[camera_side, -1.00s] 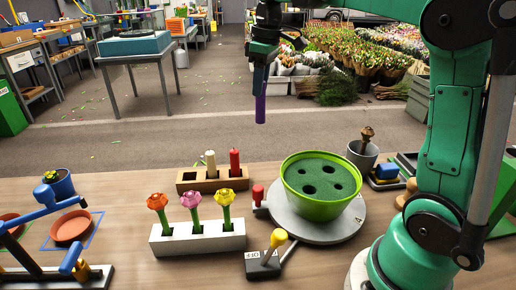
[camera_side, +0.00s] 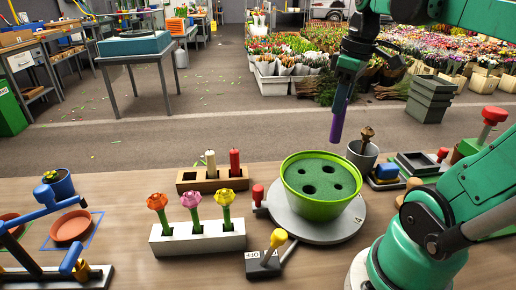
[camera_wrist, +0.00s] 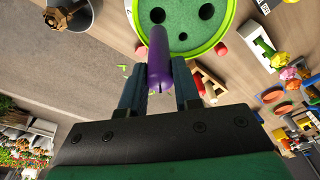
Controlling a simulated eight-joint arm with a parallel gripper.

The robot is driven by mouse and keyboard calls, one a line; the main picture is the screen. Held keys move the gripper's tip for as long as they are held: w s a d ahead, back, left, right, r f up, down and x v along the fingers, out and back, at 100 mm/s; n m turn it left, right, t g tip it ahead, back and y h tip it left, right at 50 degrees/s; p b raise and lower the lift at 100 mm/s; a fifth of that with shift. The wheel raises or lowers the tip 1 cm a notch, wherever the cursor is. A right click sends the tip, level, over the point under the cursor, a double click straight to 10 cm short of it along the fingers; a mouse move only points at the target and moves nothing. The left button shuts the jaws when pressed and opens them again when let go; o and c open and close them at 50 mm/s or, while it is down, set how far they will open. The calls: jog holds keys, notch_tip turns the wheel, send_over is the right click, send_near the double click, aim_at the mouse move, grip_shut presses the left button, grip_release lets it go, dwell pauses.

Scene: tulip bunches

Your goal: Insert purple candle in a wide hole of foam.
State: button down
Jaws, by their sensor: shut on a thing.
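A purple candle (camera_side: 338,120) is held in my gripper (camera_side: 350,72), which is shut on its upper part. The candle hangs slightly tilted, above and behind the foam pot in the side view. In the wrist view the candle (camera_wrist: 159,60) sits between my two fingers (camera_wrist: 160,90), its far end over the pot's edge. The green foam (camera_side: 320,172) fills a lime-green pot (camera_side: 322,211) and has several dark holes of differing widths. The foam (camera_wrist: 185,12) also shows in the wrist view with holes visible. The candle and foam are apart.
The pot stands on a grey round turntable (camera_side: 345,228). A wooden block (camera_side: 190,182) holds a cream and a red candle. A white block (camera_side: 170,240) holds three flowers. A grey cup (camera_side: 360,160) with a brown-topped item stands right behind the pot. A yellow-knobbed lever (camera_side: 278,238) is in front.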

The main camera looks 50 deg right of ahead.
aim_at(335, 141)
jog(key=shift+f, duration=2.9)
jog(key=shift+f, duration=2.3)
jog(key=c, duration=0.5)
grip_release()
jog(key=shift+c, duration=0.2)
jog(key=shift+s+r, duration=0.2)
jog(key=shift+r, duration=1.2)
jog(key=shift+s+r, duration=0.15)
jog(key=shift+r, duration=1.2)
jog(key=w+a, duration=0.1)
jog(key=a, duration=0.1)
jog(key=w+a+f+t, duration=0.1)
jog(key=w+a, duration=0.1)
jog(key=w+a+t+h, duration=0.1)
jog(key=a, duration=0.1)
jog(key=shift+w+a+f, duration=0.15)
jog(key=shift+w+f, duration=0.05)
jog(key=shift+f, duration=0.2)
jog(key=w+a+f+t+y, duration=0.1)
jog(key=w+a+t, duration=0.1)
jog(key=a, duration=0.6)
jog(key=shift+w+a+f+m+t, duration=0.15)
jog(key=shift+w+a+m+t, duration=0.25)
jog(key=shift+t, duration=0.5)
